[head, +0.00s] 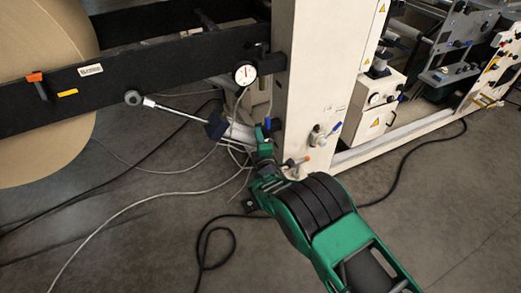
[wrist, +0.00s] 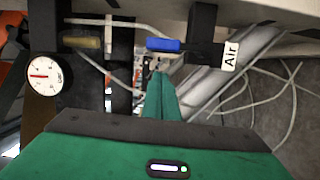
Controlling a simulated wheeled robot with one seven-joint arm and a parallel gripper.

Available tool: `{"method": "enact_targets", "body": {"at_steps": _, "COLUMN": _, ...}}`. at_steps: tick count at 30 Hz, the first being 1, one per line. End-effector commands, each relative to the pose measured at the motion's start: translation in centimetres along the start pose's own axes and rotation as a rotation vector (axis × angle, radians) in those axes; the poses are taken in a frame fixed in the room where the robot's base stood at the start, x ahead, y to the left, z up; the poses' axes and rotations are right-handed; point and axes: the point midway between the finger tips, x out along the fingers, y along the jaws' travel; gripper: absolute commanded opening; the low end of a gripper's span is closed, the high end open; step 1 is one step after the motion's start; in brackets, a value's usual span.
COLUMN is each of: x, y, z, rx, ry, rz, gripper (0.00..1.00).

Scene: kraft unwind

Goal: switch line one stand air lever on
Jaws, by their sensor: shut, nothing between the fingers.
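The air lever has a blue handle (wrist: 163,45), lying sideways in the wrist view beside a black fitting with a white "Air" tag (wrist: 230,56). In the head view a small blue piece (head: 268,123), which looks like the same lever, shows just above my gripper. My gripper (wrist: 159,78) is shut and empty, its green fingertips just below the blue handle in the wrist view. I cannot tell whether they touch it. In the head view my gripper (head: 265,140) is beside the white column, partly hidden by its own wrist.
A round gauge (head: 245,74) hangs on the black beam (head: 150,75) and also shows in the wrist view (wrist: 45,73). The white column (head: 315,80) stands close to the right of my gripper. A large brown roll (head: 45,35) is at left. Cables (head: 130,205) lie on the floor.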

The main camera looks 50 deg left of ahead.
Motion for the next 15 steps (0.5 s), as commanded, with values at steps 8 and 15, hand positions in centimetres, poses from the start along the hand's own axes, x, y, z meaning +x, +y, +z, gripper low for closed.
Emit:
{"method": "enact_targets", "body": {"at_steps": 8, "x": -4.6, "y": -0.2, "z": -0.8, "rx": 0.003, "ry": 0.008, "rz": -0.004, "gripper": 0.00}}
{"method": "enact_targets", "body": {"at_steps": 15, "x": -7.4, "y": -0.2, "z": -0.7, "rx": 0.003, "ry": 0.007, "rz": -0.002, "gripper": 0.00}}
